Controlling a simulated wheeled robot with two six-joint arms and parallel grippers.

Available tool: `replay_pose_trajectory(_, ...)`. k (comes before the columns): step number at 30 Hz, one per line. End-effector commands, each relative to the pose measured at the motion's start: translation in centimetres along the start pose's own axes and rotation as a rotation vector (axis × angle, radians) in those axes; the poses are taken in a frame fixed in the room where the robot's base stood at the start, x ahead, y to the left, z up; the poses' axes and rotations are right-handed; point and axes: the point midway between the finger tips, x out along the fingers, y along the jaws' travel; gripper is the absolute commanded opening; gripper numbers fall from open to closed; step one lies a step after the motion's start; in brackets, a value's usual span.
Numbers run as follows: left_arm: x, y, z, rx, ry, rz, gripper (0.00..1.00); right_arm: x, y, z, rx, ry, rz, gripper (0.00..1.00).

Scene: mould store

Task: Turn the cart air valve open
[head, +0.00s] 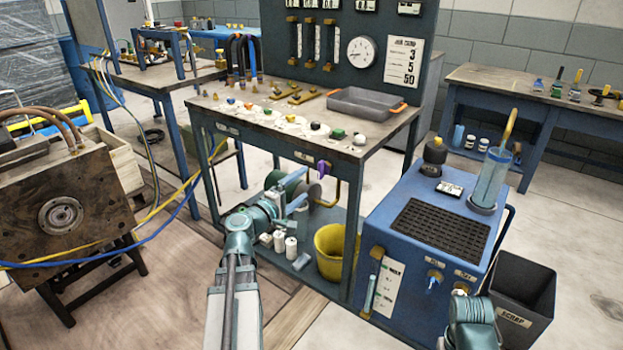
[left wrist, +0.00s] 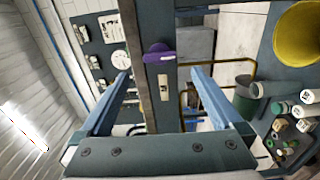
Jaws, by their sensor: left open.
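A purple lever handle (head: 322,167) sits on the front rail of the blue-framed bench, with a small white label beside it. In the left wrist view the purple handle (left wrist: 158,52) is ahead, between the lines of the fingers and beyond their tips. I cannot read the label. My left gripper (head: 302,199) is open and empty, in front of the bench and below the handle, apart from it. Its two blue fingers (left wrist: 159,76) show in the left wrist view. Part of my right arm shows at lower right; its gripper is not in view.
The bench (head: 345,150) holds a grey tray (head: 367,104) and small fittings. A yellow bucket (head: 332,252) and white containers stand on its lower shelf. A blue cabinet (head: 400,215) with front knobs (head: 433,280) and a scrap bin (head: 520,300) stand right. Yellow and blue hoses cross left.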

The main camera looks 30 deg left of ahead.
Motion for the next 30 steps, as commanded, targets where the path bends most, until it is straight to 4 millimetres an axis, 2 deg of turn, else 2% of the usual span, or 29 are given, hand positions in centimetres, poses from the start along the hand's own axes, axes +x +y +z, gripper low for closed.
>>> replay_pose_trajectory(1,-1.3,0.0,0.1,0.0,0.002,0.0,1.0,0.0,0.0,0.0,0.0,0.0,0.0,0.5)
replay_pose_trajectory(3,-2.5,0.0,0.1,0.0,0.003,0.0,1.0,0.0,0.0,0.0,0.0,0.0,0.0,0.5)
replay_pose_trajectory(10,-4.7,0.0,-0.1,0.001,-0.002,0.0,1.0,0.0,0.0,0.0,0.0,0.0,0.0,0.5)
replay_pose_trajectory(30,-5.1,0.0,0.0,0.002,-0.005,-0.001,1.0,0.0,0.0,0.0,0.0,0.0,0.0,0.5)
